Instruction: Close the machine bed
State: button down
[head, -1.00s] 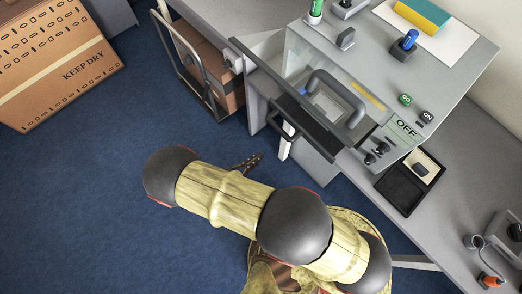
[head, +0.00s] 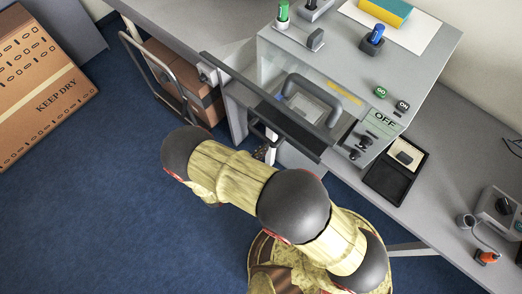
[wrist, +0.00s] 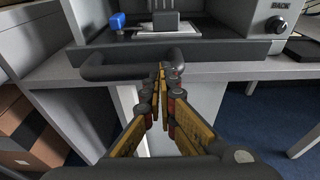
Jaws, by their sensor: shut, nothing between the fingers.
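The machine (head: 345,62) is a grey box on the table, with a clear cover in front. Its dark bed (head: 283,116) sticks out below the cover's long dark bar in the head view. In the wrist view the bed's dark front (wrist: 190,50) spans the top, with a dark bar handle (wrist: 108,68) along it. In the head view my gripper (head: 268,150) is mostly hidden by my arm, just in front of the bed.
A black open tray (head: 395,178) lies right of the machine. A metal-framed cart (head: 150,62) with a carton stands left, and a large KEEP DRY carton (head: 40,90) is on the floor. In the wrist view a blue part (wrist: 117,20) sits behind the bed's front edge. Blue floor is clear at lower left.

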aim_at(278, 131)
jog(key=x, duration=0.4)
jog(key=r+b+x, duration=0.1)
jog(key=x, duration=0.3)
jog(key=r+x, duration=0.1)
jog(key=x, duration=0.4)
jog(key=shift+w+d+r, duration=0.15)
jog(key=shift+r, duration=0.05)
jog(key=shift+s+a+r, duration=0.15)
jog(key=shift+s+a, duration=0.2)
jog(key=shift+a, duration=0.15)
jog(key=v, duration=1.3)
